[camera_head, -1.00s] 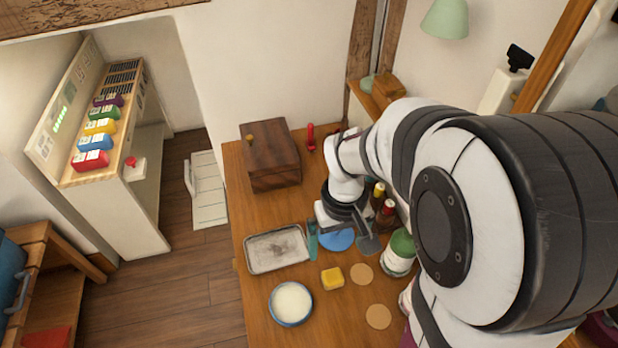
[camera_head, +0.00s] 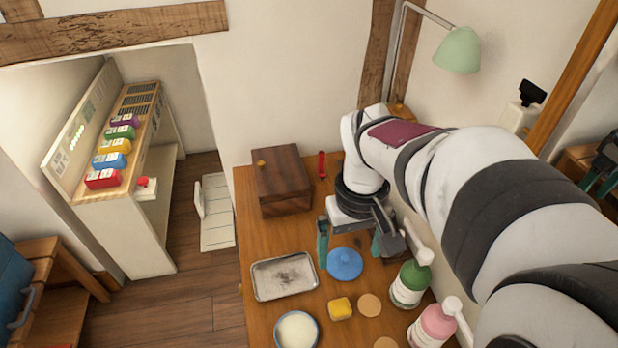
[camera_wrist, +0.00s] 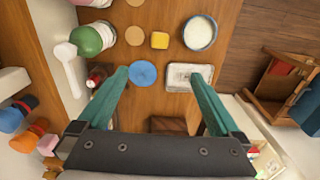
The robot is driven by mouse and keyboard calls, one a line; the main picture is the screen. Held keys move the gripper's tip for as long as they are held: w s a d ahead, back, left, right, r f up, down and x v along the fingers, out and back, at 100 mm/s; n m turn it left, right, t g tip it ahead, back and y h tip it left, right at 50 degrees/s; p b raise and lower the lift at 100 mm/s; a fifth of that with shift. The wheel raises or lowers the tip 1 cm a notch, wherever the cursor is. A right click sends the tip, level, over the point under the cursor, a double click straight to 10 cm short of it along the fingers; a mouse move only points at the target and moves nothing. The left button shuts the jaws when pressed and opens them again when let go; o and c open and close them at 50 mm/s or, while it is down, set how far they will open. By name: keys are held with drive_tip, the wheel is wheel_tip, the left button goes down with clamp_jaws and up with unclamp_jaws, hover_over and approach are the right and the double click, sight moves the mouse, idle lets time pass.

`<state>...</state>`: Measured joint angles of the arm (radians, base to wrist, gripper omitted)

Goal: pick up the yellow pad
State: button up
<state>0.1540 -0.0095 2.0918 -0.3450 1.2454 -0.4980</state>
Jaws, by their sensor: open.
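The yellow pad (camera_head: 340,308) is a small yellow block lying flat on the wooden table (camera_head: 255,330), in front of the blue disc (camera_head: 344,264). In the wrist view the yellow pad (camera_wrist: 159,40) shows above and between my fingertips, apart from them. My gripper (camera_head: 350,246) is open and empty with teal fingers, above the table near the blue disc. In the wrist view my gripper (camera_wrist: 160,76) has its fingers spread wide, with nothing between them but the table and objects below.
A metal tray (camera_head: 284,276) and a white-filled bowl (camera_head: 297,331) lie to the left. Round tan coasters (camera_head: 369,305) sit right of the pad. A green bottle (camera_head: 409,284) and pink bottle (camera_head: 433,323) stand further right. A wooden box (camera_head: 283,180) is behind.

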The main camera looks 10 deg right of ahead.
drive_tip(key=s+a+r+m, duration=0.1)
drive_tip(key=s+a+r, duration=0.1)
drive_tip(key=s, duration=0.3)
drive_tip(key=shift+s+a+m+y, duration=0.3)
drive_tip(key=shift+s+a+m, duration=0.1)
drive_tip(key=shift+a, duration=0.35)
drive_tip(key=s+a+f+m, duration=0.1)
drive_tip(key=s, duration=0.2)
drive_tip(key=s+a+m, duration=0.1)
drive_tip(key=s+a, duration=0.1)
drive_tip(key=s, duration=0.1)
drive_tip(key=s+a+f+m+y, duration=0.1)
drive_tip(key=s, duration=0.2)
drive_tip(key=shift+s+a+f+m, duration=0.2)
drive_tip(key=shift+s+f+m, duration=0.1)
drive_tip(key=shift+s+m, duration=0.1)
drive_tip(key=shift+c, duration=1.2)
